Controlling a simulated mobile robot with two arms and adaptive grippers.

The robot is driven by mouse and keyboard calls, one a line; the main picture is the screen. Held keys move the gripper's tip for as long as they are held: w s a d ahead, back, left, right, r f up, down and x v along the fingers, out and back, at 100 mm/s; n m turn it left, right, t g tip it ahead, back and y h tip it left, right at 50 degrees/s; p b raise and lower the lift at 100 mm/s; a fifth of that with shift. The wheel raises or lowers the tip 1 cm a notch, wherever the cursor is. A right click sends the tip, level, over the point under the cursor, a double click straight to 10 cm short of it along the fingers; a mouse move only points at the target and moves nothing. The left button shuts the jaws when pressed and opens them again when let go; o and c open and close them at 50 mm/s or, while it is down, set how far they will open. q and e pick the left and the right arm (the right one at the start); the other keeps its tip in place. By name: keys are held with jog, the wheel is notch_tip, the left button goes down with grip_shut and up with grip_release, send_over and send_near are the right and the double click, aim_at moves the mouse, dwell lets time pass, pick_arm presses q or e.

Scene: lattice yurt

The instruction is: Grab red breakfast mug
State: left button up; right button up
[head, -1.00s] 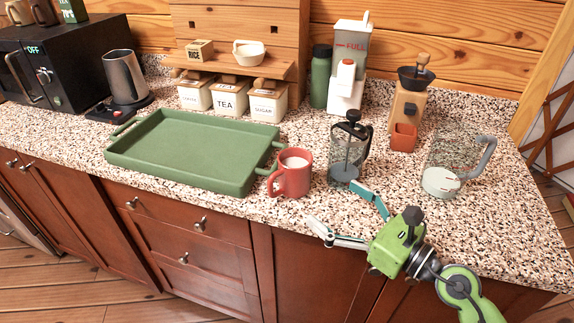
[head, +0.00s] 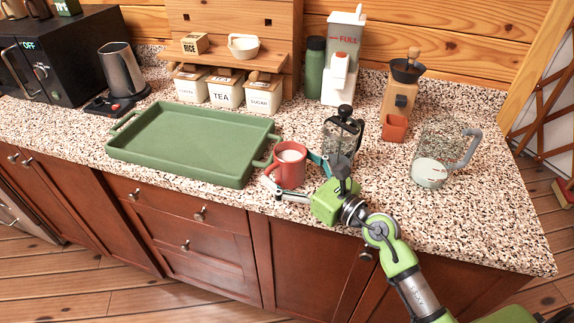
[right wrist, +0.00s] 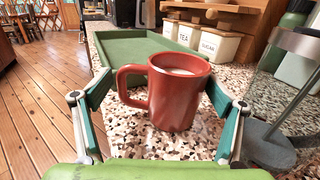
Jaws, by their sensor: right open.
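The red mug (head: 290,167) stands upright on the speckled counter, just right of the green tray, with pale liquid inside. In the right wrist view the mug (right wrist: 178,95) stands between the open fingers, handle to the left. My right gripper (head: 293,176) is open, with one finger in front of the mug and the other at its right side. The right wrist view shows the open fingers of my right gripper (right wrist: 160,115) either side of the mug; contact cannot be told. My left gripper is not in view.
The green tray (head: 150,172) lies left of the mug. A French press (head: 343,130) stands close behind my right gripper. A glass pitcher (head: 432,172), a coffee grinder (head: 400,98) and several canisters (head: 226,95) stand further off. The counter's front edge is close.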

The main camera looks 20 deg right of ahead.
jog(key=shift+w+a, duration=0.2)
jog(key=shift+w, duration=0.1)
jog(key=c, duration=1)
jog(key=shift+r, duration=0.1)
